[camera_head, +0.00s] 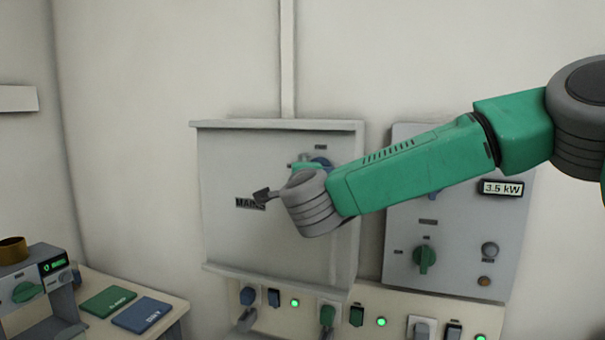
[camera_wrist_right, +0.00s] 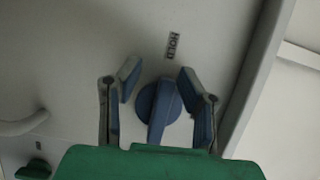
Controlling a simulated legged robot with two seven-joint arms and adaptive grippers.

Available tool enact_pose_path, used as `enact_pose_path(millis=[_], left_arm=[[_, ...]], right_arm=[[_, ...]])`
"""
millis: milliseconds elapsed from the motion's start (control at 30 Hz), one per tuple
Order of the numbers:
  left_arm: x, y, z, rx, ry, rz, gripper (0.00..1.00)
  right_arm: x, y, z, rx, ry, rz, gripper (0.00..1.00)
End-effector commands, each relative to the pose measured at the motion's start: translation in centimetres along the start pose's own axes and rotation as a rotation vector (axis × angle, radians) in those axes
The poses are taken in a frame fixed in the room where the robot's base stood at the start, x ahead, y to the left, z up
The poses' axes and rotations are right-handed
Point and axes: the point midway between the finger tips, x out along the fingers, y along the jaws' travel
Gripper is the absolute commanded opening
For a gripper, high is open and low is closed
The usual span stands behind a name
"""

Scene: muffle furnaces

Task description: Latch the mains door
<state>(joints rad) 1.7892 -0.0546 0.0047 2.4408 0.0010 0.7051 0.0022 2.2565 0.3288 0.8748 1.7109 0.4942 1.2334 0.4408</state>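The mains door (camera_head: 240,245) is a light grey panel with a "MAINS" label, on a wall cabinet in the head view. It looks flush or nearly so; I cannot tell if it is latched. A blue turn knob (camera_wrist_right: 158,108) sits on the grey panel near a "HOLD" label in the right wrist view; a bit of blue also shows behind my wrist in the head view (camera_head: 322,162). My right gripper (camera_wrist_right: 158,85) is open, with one blue-padded finger on each side of the knob and gaps between. My left gripper is not in view.
A grey control panel (camera_head: 455,265) with a green knob and a "3.5 kW" display is at right. Below is a strip (camera_head: 395,307) of switches, plugs and green lamps. A bench at lower left carries a green book (camera_head: 108,302) and a blue book (camera_head: 142,315).

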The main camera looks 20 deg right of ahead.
Motion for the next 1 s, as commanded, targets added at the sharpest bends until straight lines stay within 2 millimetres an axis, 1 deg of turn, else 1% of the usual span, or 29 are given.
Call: enact_pose_path(millis=[167,267,367,600,700,833,1000], left_arm=[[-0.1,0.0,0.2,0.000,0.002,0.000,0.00],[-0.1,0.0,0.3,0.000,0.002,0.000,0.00],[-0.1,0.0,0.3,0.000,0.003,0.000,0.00],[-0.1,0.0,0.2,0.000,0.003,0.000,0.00],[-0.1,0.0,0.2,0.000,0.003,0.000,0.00],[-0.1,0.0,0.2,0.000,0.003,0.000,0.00],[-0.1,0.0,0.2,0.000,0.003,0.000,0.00]], right_arm=[[-0.2,-0.3,0.0,0.002,0.000,-0.004,0.34],[-0.9,-0.4,0.0,0.002,-0.002,-0.005,0.34],[-2.4,-0.3,0.1,0.000,-0.003,-0.004,0.34],[-7.6,-0.1,0.0,0.000,-0.002,-0.002,0.34],[-9.3,0.0,0.0,-0.001,-0.003,-0.002,0.34],[-10.9,0.1,0.1,0.001,-0.001,0.000,0.34],[-11.7,0.1,0.0,0.001,0.000,0.000,0.34]])
